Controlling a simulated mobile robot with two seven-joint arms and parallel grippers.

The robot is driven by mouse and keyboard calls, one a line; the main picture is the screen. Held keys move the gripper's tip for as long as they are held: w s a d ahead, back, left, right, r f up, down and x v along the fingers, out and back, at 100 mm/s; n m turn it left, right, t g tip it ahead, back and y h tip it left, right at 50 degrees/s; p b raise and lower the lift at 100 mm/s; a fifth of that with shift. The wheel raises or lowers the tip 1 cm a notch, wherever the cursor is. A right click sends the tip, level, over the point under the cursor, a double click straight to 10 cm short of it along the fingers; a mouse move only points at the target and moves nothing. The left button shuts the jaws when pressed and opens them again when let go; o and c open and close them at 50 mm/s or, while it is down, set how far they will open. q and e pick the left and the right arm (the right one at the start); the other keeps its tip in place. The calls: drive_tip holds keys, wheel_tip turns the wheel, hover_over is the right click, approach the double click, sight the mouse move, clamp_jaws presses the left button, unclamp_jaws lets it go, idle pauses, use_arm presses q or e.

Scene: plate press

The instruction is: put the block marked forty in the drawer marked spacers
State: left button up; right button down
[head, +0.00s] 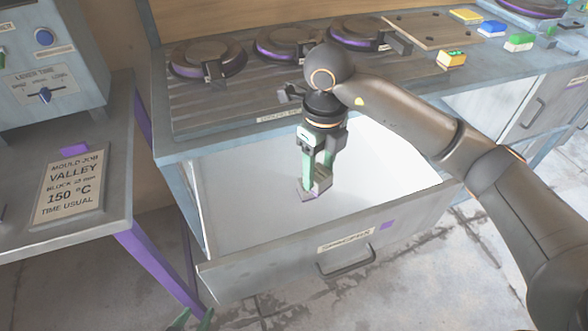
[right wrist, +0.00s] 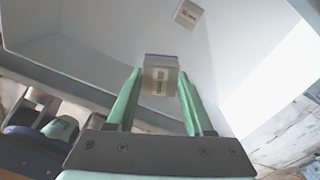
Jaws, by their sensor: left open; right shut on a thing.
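My right gripper (head: 316,172) is inside the open drawer marked spacers (head: 280,272), its fingers pointing down. It is shut on a small grey block (head: 322,181), which also shows between the green fingers in the right wrist view (right wrist: 160,82). The block's label is too small to read surely. A second labelled block (right wrist: 187,14) lies in the drawer, apart from the held one in the right wrist view. My left gripper (head: 193,319) shows only as green fingertips at the bottom edge of the head view, open.
Above the drawer, round plate moulds (head: 208,58) stand on a slatted top. Coloured blocks (head: 451,58) sit at the back right. A sign (head: 70,186) reading "Mould job Valley", "150 °C" lies on the left table below a control box (head: 45,65). The drawer floor is mostly clear.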

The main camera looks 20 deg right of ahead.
drive_tip(key=shift+w+f, duration=0.25)
drive_tip(key=shift+f, duration=0.35)
drive_tip(key=shift+w+d+f, duration=0.1)
drive_tip(key=shift+d, duration=0.3)
drive_tip(key=w+d+f, duration=0.1)
drive_tip(key=d+f, duration=0.1)
drive_tip(key=d, duration=0.1)
drive_tip(key=w+d+f+b, duration=0.1)
drive_tip(key=d+f, duration=0.2)
drive_tip(key=d, duration=0.1)
drive_tip(key=w+d+f, duration=0.1)
drive_tip(key=d+f, duration=0.2)
drive_tip(key=d, duration=0.1)
drive_tip(key=shift+w+d+f+b, duration=0.15)
drive_tip(key=shift+w+d+b, duration=0.1)
drive_tip(key=shift+b, duration=0.15)
drive_tip(key=shift+d+f, duration=0.25)
drive_tip(key=shift+f, duration=0.1)
drive_tip(key=f, duration=0.3)
drive_tip(key=shift+w+d+f+b, duration=0.15)
drive_tip(key=shift+d+f+b, duration=0.15)
drive_tip(key=shift+f+b, duration=0.1)
use_arm(q)
drive_tip(key=f, duration=0.2)
drive_tip(key=s+f, duration=0.1)
drive_tip(key=shift+s+a, duration=0.1)
drive_tip(key=shift+a, duration=0.3)
use_arm(e)
drive_tip(key=shift+r, duration=0.1)
